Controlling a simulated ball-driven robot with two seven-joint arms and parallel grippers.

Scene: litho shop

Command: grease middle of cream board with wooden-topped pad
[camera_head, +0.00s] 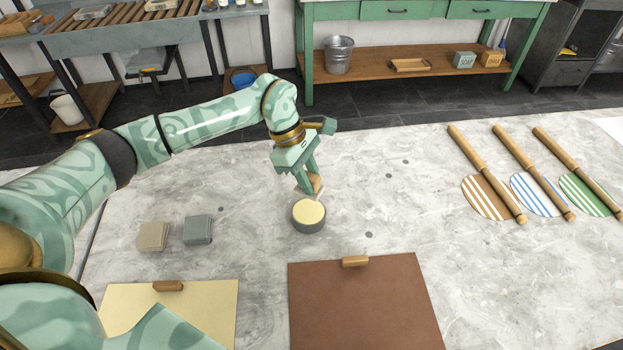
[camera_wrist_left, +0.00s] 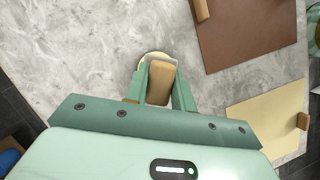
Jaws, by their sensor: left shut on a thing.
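The wooden-topped pad (camera_head: 314,183) is held in my left gripper (camera_head: 309,178), its fingers shut on the wooden block. In the left wrist view the pad's wooden top (camera_wrist_left: 161,82) shows between the fingers. The pad is just behind and above a round dark tin with a pale yellow filling (camera_head: 308,213); I cannot tell if they touch. The tin is mostly hidden by the pad in the wrist view. The cream board (camera_head: 210,308) lies at the front left with a wooden block at its far edge, and my arm covers part of it. My right gripper is not in view.
A brown board (camera_head: 362,305) with a wooden block lies right of the cream one. Three wooden rollers lie over striped round pieces at the right. The table between is clear.

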